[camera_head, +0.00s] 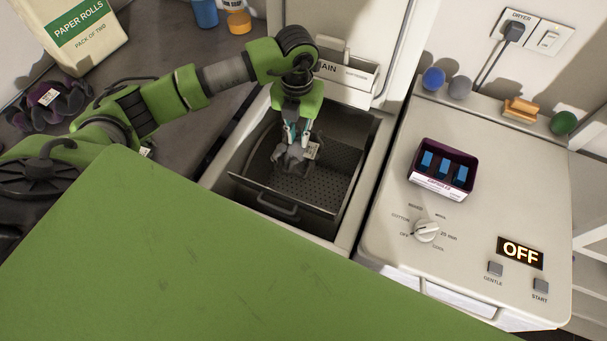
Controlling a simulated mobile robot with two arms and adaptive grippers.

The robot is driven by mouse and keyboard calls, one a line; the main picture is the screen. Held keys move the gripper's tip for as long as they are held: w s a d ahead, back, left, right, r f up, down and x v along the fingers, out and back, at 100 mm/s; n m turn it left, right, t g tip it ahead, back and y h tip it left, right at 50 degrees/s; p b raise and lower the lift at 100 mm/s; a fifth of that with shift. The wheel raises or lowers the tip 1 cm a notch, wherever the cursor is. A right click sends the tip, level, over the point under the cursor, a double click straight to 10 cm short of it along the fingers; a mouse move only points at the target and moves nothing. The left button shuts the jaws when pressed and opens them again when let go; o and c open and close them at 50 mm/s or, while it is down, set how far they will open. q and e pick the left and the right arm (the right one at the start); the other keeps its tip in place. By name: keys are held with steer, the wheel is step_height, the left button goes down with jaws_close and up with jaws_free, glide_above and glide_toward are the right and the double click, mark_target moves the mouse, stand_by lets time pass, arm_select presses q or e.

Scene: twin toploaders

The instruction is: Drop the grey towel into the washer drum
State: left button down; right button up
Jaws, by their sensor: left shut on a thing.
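The grey towel (289,160) hangs bunched below my left gripper (297,133), with a pale label on it. My left gripper is shut on the towel and points down over the open washer. The washer drum (318,188) is a dark perforated tub under the raised opening. The towel is over or inside the drum opening; I cannot tell whether it touches the drum floor. My right gripper is not in view.
A control panel with a dial (426,230) and a display reading OFF (520,252) lies to the right. A capsule box (442,171) stands on that top. A dark purple cloth (50,103) and a paper rolls pack (75,35) are at the left.

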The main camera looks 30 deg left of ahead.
arm_select(q)
step_height(320, 180, down, 4)
steer(key=shift+f+b, duration=0.15)
steer(key=shift+b, duration=0.95)
steer(key=c, duration=1.9)
jaws_free()
step_height(320, 180, up, 12)
steer(key=shift+r, duration=0.1)
steer(key=shift+r, duration=0.1)
